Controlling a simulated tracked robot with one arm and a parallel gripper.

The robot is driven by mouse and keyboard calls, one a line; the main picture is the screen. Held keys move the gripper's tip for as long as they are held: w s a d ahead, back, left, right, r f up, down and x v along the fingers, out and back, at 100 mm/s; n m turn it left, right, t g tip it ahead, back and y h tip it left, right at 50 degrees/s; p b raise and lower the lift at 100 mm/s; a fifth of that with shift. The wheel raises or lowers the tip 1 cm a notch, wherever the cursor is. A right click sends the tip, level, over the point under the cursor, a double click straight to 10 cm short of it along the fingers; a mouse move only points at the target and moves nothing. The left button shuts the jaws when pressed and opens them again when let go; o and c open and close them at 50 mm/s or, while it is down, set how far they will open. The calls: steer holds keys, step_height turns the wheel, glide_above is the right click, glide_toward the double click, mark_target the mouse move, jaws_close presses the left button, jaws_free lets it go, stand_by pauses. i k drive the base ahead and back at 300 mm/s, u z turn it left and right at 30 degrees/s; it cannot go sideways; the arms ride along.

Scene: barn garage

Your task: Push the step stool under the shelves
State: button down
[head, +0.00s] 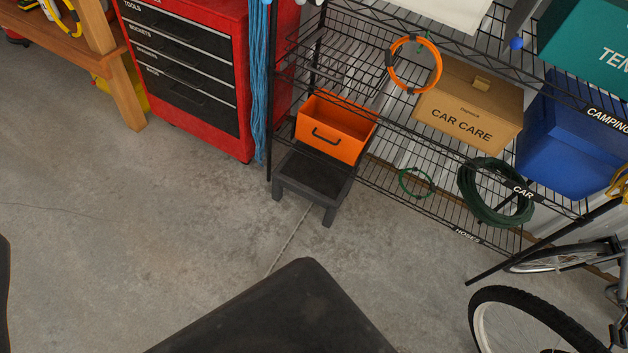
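The dark grey step stool (312,176) stands on the concrete floor near the left end of the wire shelves (462,151). Two of its feet show on the floor, on the side nearer me. An orange bin (331,143) overlaps its back part in the picture; I cannot tell whether the bin rests on the stool or on a shelf. How far the stool reaches under the shelves is hidden. No fingertips of my gripper show. A large dark block fills the bottom middle; I cannot tell what part it is.
A red tool chest (193,75) stands left of the shelves, with blue cords (258,90) hanging beside it. A wooden bench (122,90) is at the upper left. A bicycle (535,322) stands at the lower right. A green hose (492,195) hangs at the shelves. Floor left of the stool is clear.

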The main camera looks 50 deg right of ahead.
mark_target(307, 178)
steer(key=z, duration=0.95)
steer(key=i, duration=1)
